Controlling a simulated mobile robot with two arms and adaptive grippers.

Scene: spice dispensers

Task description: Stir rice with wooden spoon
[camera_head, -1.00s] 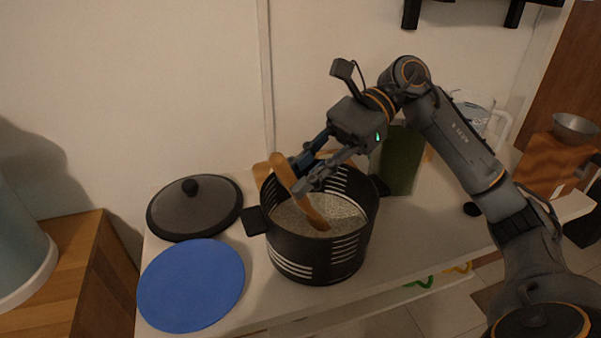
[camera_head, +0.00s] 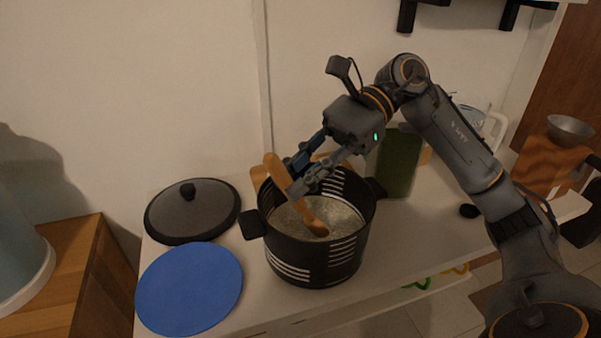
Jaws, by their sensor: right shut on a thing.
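A black pot (camera_head: 318,262) with pale slots in its wall stands on the white counter. Rice (camera_head: 343,216), pale and grainy, lies inside it. My right gripper (camera_head: 300,180) is over the left part of the pot's opening, shut on the wooden spoon (camera_head: 277,172). The spoon is tilted, its handle end up to the left and its bowl end down in the pot at the rice. How deep the bowl end sits in the rice is hard to tell. My left gripper is not in view.
A dark lid (camera_head: 193,212) with a black knob and a blue round plate (camera_head: 190,288) lie left of the pot. A green container (camera_head: 400,163) stands behind it on the right. A metal bowl (camera_head: 571,128) is at far right. The counter right of the pot is mostly clear.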

